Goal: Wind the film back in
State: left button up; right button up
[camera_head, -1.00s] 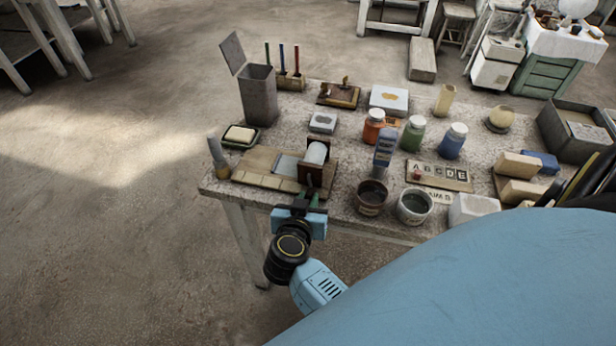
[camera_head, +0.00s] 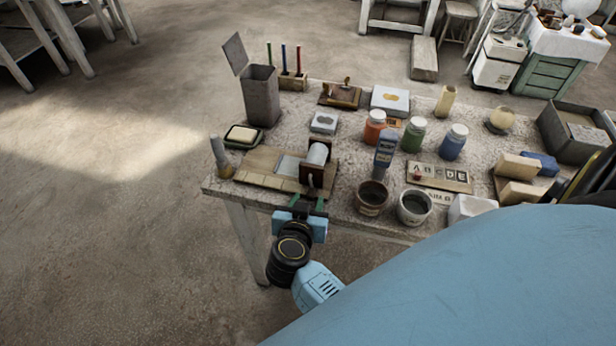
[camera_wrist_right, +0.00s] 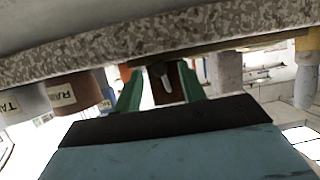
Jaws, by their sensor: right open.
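A white roll of film (camera_head: 317,153) sits between dark brown end plates on a wooden board (camera_head: 262,180) at the table's near left corner. A flat grey strip (camera_head: 288,165) lies on the board left of the roll. My right gripper (camera_head: 308,203) is open and empty just in front of the near end plate (camera_head: 312,174). In the right wrist view, the green fingers (camera_wrist_right: 160,92) stand either side of the brown plate (camera_wrist_right: 168,82) and a small pale crank-like piece (camera_wrist_right: 160,74); I cannot tell whether they touch it. My left gripper is not in view.
A brush (camera_head: 219,158) stands at the board's left end. Two pots (camera_head: 372,198) (camera_head: 414,206) and a blue tube (camera_head: 385,150) are close on the right. Jars, a letter board (camera_head: 440,176) and a tall grey bin (camera_head: 261,95) crowd the table. The floor left of the table is clear.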

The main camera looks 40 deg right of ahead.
pick_arm(q)
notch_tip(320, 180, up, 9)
jog(key=p, duration=0.8)
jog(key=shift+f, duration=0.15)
pick_arm(e)
jog(key=v, duration=1.2)
jog(key=shift+s+a, duration=0.25)
jog(key=shift+a, duration=0.05)
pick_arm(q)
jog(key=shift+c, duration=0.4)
pick_arm(e)
jog(key=shift+r, duration=0.15)
